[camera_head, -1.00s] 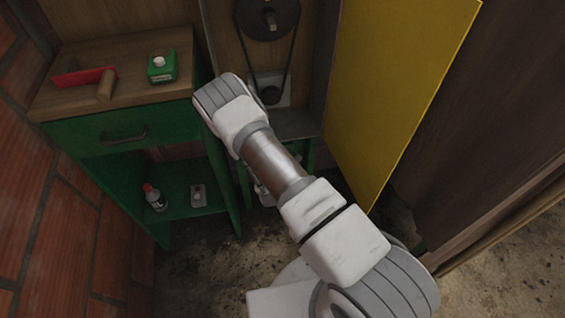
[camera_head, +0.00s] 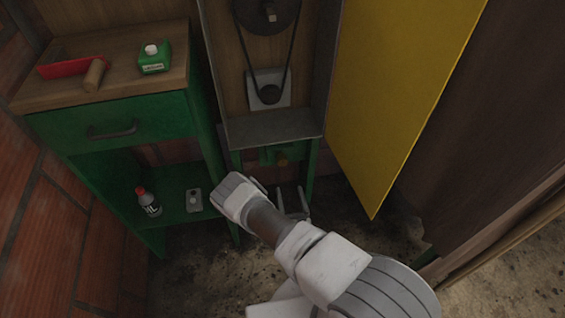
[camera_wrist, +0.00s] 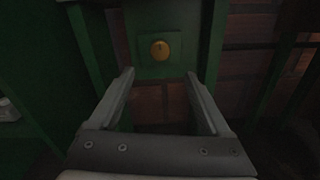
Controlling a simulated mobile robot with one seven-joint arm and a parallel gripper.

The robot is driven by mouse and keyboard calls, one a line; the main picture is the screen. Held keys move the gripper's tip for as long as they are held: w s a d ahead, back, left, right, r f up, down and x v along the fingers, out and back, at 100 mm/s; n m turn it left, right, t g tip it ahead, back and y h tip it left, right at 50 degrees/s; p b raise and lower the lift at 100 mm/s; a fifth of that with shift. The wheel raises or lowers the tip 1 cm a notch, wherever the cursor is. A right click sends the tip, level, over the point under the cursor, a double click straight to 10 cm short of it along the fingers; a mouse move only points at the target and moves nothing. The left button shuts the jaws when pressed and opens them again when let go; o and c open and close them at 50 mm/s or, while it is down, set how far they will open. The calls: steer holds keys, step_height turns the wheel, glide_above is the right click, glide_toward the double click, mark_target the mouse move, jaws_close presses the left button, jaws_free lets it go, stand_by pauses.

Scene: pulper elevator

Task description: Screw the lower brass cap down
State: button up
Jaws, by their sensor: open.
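The brass cap (camera_wrist: 160,49) sits on a green plate (camera_wrist: 178,68) in the upper middle of the wrist view. In the head view the cap (camera_head: 283,160) shows low on the green frame, just under the grey ledge. My gripper (camera_wrist: 157,74) is open and empty, its two fingers apart with the cap in view beyond and between them. In the head view my gripper (camera_head: 291,196) is below the cap and apart from it. The cap's threads are hidden.
A yellow door panel (camera_head: 400,90) hangs open at the right. A green cabinet (camera_head: 115,130) stands at the left, with a bottle (camera_head: 149,203) and a small grey box (camera_head: 194,200) on its shelf. Pulleys and a belt (camera_head: 268,60) are above the ledge (camera_head: 275,127).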

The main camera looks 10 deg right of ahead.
mark_target(283, 163)
steer(key=w+b, duration=0.2)
steer(key=w, duration=0.5)
steer(key=w+b, duration=0.1)
steer(key=w, duration=0.6)
steer(key=shift+w+d+b, duration=0.2)
steer(key=shift+w+b, duration=0.1)
steer(key=shift+b, duration=0.1)
jaws_close()
